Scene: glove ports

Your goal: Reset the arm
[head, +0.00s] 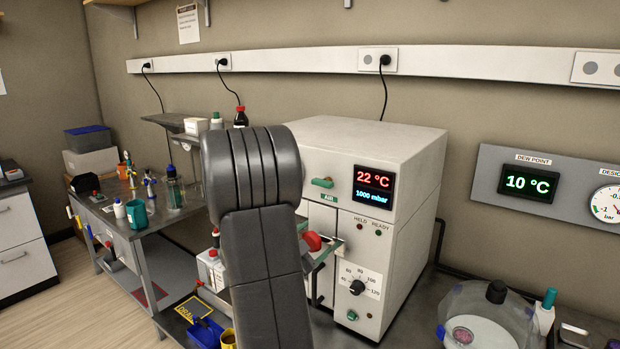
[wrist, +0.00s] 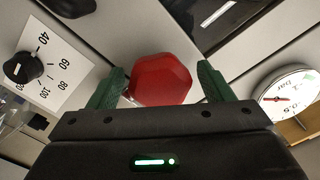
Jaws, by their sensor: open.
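My gripper (wrist: 161,72) is open in the wrist view, with one green finger on each side of a red six-sided knob (wrist: 160,80). The knob sits between the fingers; I cannot tell whether either finger touches it. In the head view the red knob (head: 312,241) shows at the front of the white oven-like unit (head: 410,165), just right of my dark arm. My arm hides part of that front and most of my gripper.
The unit has a black dial (head: 357,287), a 22 °C display (head: 374,180) and a green handle (head: 322,183). A glass dome vessel (head: 490,315) stands at lower right. A cluttered bench (head: 165,217) is at left. Open floor (head: 75,270) shows at far left.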

